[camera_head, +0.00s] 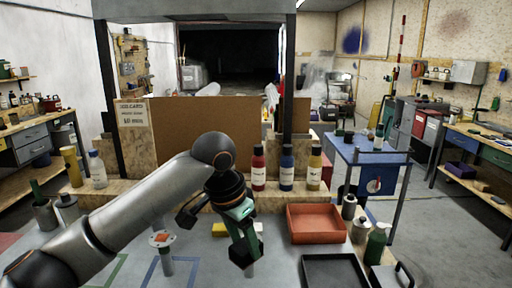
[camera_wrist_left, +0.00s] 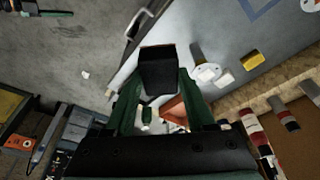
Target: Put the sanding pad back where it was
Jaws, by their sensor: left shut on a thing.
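My left gripper (camera_head: 242,244) has green fingers and reaches over the grey table from the left. It is shut on a dark block-shaped pad, which I take to be the sanding pad (camera_head: 241,257). The sanding pad also shows in the left wrist view (camera_wrist_left: 158,70), gripped between the green fingertips (camera_wrist_left: 158,88). It is held above the table, to the left of the black tray (camera_head: 335,271). Blue and green outlines are marked on the table at the left. My right gripper is not in view.
A red tray (camera_head: 316,224) lies behind the black one. Red, blue and yellow bottles (camera_head: 286,170) stand on the wooden ledge at the back. A short post (camera_head: 166,261) stands left of my gripper. A green bottle (camera_head: 376,244) and cans stand at the right.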

